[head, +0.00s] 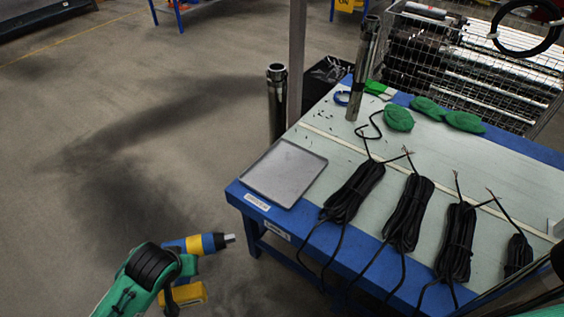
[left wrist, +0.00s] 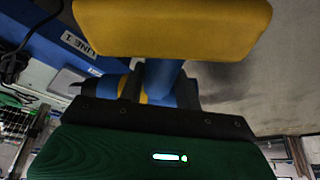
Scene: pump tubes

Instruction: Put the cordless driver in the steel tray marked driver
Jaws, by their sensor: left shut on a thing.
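The cordless driver (head: 200,244) is blue and yellow with a grey nose. It is held in the air left of the table in the head view, its nose pointing right toward the table. My left gripper (head: 181,265) is shut on it, and the arm hides part of its body. In the left wrist view the driver's yellow base (left wrist: 172,27) fills the top, with its blue and yellow body (left wrist: 160,88) behind. The steel tray (head: 285,172) is empty and lies flat on the table's near left corner. A white label (head: 257,201) is on the table edge before it. My right gripper is not seen.
Several black cable bundles (head: 408,212) lie on the table (head: 480,165) right of the tray, with ends hanging over the front edge. A metal tube (head: 364,70) stands behind the tray, and green pads (head: 398,118) lie at the back. Floor left of the table is clear.

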